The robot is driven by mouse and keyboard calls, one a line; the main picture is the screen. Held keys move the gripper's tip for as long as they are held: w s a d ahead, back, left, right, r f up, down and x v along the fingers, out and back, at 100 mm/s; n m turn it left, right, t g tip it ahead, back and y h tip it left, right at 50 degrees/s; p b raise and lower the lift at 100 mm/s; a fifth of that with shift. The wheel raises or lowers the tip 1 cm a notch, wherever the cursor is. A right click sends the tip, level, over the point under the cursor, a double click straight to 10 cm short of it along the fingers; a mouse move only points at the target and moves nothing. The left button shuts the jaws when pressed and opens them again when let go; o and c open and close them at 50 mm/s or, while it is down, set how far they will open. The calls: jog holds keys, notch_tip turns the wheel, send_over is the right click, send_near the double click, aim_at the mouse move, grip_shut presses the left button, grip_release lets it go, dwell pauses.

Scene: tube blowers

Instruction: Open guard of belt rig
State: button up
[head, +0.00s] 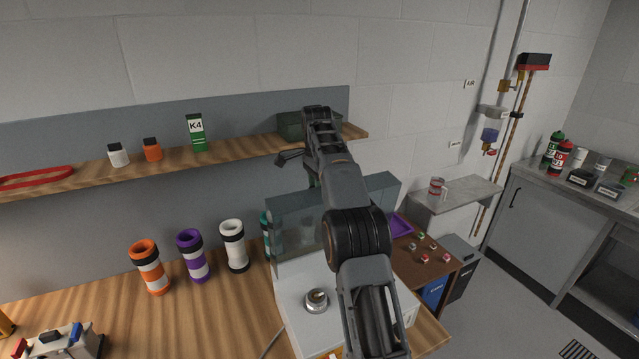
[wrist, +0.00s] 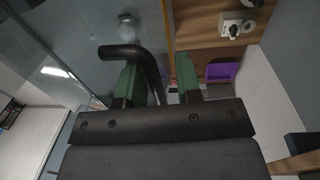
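The belt rig has a white base (head: 287,312) with a round metal knob (head: 316,300) on top. Its clear, see-through guard (head: 290,228) stands over the back part, and looks shut. The guard's clear panel also fills the upper left of the wrist view (wrist: 75,35). My gripper (wrist: 160,75) has green finger pads with a clear gap between them. A bent black bar, apparently the handle (wrist: 122,51), crosses the left finger and runs down into the gap. I cannot tell whether either finger touches it. In the head view my arm hides most of the fingers.
Orange, purple and white banded tubes (head: 193,256) stand left of the rig. A wooden shelf (head: 240,146) above carries small bottles, a K4 box (head: 196,132) and a green bin (head: 291,125) close behind my gripper. A purple tray (head: 400,226) lies to the right.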

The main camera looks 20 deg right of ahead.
jog(key=shift+o, duration=0.4)
jog(key=shift+s+r, duration=0.2)
jog(key=shift+r, duration=0.1)
jog(key=shift+s, duration=0.1)
jog(key=s+f+b, duration=0.1)
jog(key=s+f, duration=0.1)
jog(key=s, duration=0.5)
jog(key=s+f+b, duration=0.2)
jog(key=s+f, duration=0.1)
jog(key=s, duration=0.4)
jog(key=s+f+t+b, duration=0.3)
jog(key=s+f+b, duration=0.6)
jog(key=b, duration=1)
notch_tip(320, 180, down, 4)
jog(key=shift+r, duration=0.1)
jog(key=shift+s, duration=0.1)
